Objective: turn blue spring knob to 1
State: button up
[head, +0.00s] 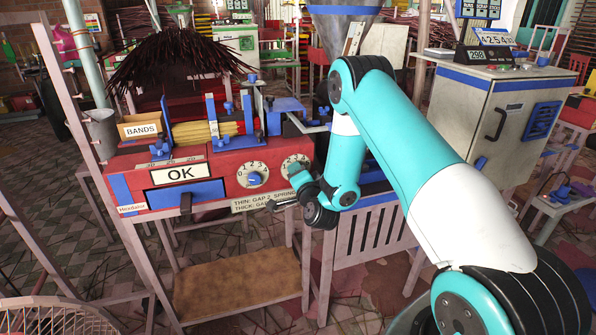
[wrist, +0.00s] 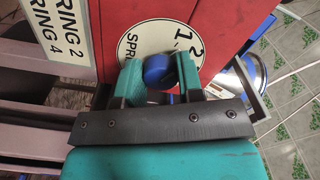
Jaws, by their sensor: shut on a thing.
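The blue spring knob (wrist: 157,70) sits between the two teal fingers of my gripper (wrist: 160,78) in the wrist view. My gripper is shut on it. Its white round dial (wrist: 175,38) reads "SPR…" with "1" and "2" showing; the rest is covered. Which number the knob points to cannot be told. In the head view my gripper (head: 298,180) is at the right-hand dial (head: 294,161) on the red machine front and hides the spring knob.
A second dial with a blue knob (head: 254,179) is just left of my gripper. The red machine (head: 222,171) carries an "OK" display (head: 180,174) and a "BANDS" box (head: 140,129). A label plate (head: 262,200) lies below the dials. A grey cabinet (head: 490,115) stands at right.

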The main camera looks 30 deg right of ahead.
jog(key=shift+f+n+p, duration=0.1)
jog(key=shift+n+p, duration=0.2)
jog(key=shift+n, duration=0.6)
jog(key=o, duration=0.9)
jog(key=shift+s, duration=0.1)
